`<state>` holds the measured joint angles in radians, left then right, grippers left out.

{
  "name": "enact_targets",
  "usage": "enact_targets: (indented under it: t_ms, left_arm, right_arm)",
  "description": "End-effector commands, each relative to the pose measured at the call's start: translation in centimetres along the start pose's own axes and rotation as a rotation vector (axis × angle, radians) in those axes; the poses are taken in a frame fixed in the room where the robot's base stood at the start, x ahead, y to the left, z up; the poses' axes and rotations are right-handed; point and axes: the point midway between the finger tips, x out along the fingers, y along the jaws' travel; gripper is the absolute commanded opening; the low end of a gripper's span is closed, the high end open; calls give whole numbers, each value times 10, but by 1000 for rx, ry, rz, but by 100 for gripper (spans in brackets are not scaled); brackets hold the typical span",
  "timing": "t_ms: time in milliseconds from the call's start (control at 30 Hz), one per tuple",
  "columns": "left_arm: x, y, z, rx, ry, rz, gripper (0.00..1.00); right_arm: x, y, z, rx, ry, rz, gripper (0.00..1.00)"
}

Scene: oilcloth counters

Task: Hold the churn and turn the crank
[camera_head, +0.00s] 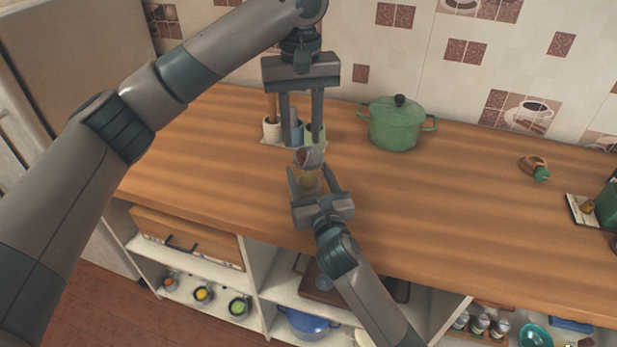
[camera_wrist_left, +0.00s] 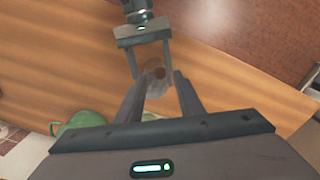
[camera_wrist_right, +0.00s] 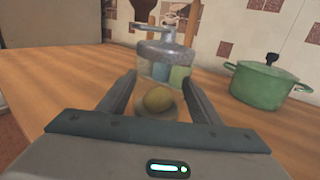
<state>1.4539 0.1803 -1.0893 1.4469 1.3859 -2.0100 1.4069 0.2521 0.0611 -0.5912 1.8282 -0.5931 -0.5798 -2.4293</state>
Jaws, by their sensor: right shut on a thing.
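The churn (camera_wrist_right: 165,52) is a clear jar with a grey metal lid, a bent crank (camera_wrist_right: 152,28) on top and a yellow lump inside. It stands upright on the wooden counter. My right gripper (camera_head: 318,180) is shut on the jar, with one finger on each side; it also shows in the left wrist view (camera_wrist_left: 150,68). My left gripper (camera_head: 301,142) points down over the churn from behind. Its fingers are apart with nothing gripped. In the left wrist view the brown crank knob (camera_wrist_left: 159,72) shows beyond and between the fingertips (camera_wrist_left: 162,74). The churn's lower part is partly hidden by my right fingers.
Several small pots (camera_head: 271,129) with utensils stand behind the churn, close to my left gripper. A green lidded pot (camera_head: 394,127) stands to the right. A brown and green item (camera_head: 534,168) lies farther right. The counter between is clear. Open shelves lie below the front edge.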

Motion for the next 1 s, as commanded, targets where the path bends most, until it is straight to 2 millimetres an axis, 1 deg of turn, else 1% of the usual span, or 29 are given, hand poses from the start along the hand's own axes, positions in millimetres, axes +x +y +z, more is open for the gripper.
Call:
enact_targets:
  t_ms: [100, 233, 733, 767, 800, 833, 867, 1000]
  left_arm:
    - [-10, 0, 0, 0, 1, 0, 34]
    - [-17, 0, 0, -1, 1, 0, 34]
    - [-18, 0, 0, 0, -1, 0, 34]
    - [-18, 0, 0, 0, -1, 0, 34]
    - [-18, 0, 0, 0, -1, 0, 34]
    - [-18, 0, 0, 0, -1, 0, 34]
    - [-18, 0, 0, 0, -1, 0, 34]
    - [-18, 0, 0, 0, 0, 0, 34]
  right_arm:
    - [0, 0, 0, 0, 0, 0, 15]
    - [0, 0, 0, 0, 0, 0, 15]
    - [0, 0, 0, 0, 0, 0, 15]
    - [0, 0, 0, 0, 0, 0, 61]
    - [0, 0, 0, 0, 0, 0, 70]
    - [0, 0, 0, 0, 0, 0, 78]
    - [0, 0, 0, 0, 0, 0, 80]
    - [0, 0, 0, 0, 0, 0, 80]
